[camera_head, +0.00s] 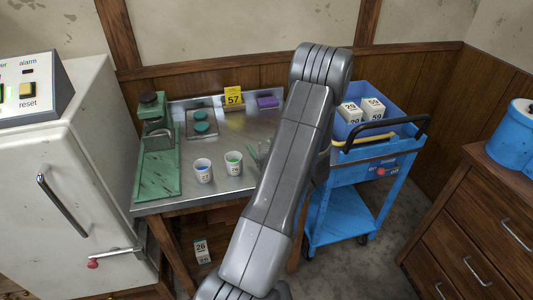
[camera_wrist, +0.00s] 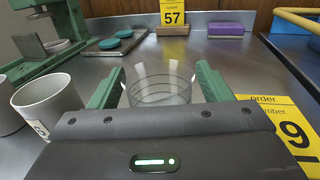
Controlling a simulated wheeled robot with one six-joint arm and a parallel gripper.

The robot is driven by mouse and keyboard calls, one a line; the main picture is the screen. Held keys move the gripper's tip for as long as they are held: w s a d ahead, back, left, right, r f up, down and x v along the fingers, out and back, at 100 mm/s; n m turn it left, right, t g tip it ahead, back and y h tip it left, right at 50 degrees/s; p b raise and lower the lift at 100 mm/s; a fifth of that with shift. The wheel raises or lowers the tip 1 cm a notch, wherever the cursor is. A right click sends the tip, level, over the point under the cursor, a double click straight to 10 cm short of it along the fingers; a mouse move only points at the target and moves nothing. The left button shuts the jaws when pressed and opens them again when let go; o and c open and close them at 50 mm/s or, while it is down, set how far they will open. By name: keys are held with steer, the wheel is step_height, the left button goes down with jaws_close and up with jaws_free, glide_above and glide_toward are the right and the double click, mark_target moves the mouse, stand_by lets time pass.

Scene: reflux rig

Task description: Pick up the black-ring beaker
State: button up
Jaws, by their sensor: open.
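A clear glass beaker (camera_wrist: 158,88) stands upright on the metal bench top (camera_wrist: 205,50) in the wrist view. Thin dark lines ring its glass; I cannot tell clearly whether one is a black ring. My gripper (camera_wrist: 160,76) is open, with one green finger on each side of the beaker. I cannot tell whether either finger touches it. The gripper's dark body hides the nearest part of the beaker. In the head view my arm covers most of this spot, and only a bit of clear glass (camera_head: 264,148) shows beside it.
A white cup (camera_wrist: 47,103) stands close left of my gripper; two numbered cups (camera_head: 203,170) (camera_head: 234,162) show in the head view. A yellow order card (camera_wrist: 285,118) is at right. Behind are teal discs (camera_head: 201,121), a yellow 57 sign (camera_head: 233,96) and a purple block (camera_head: 268,102).

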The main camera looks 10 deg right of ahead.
steer(key=c, duration=1.1)
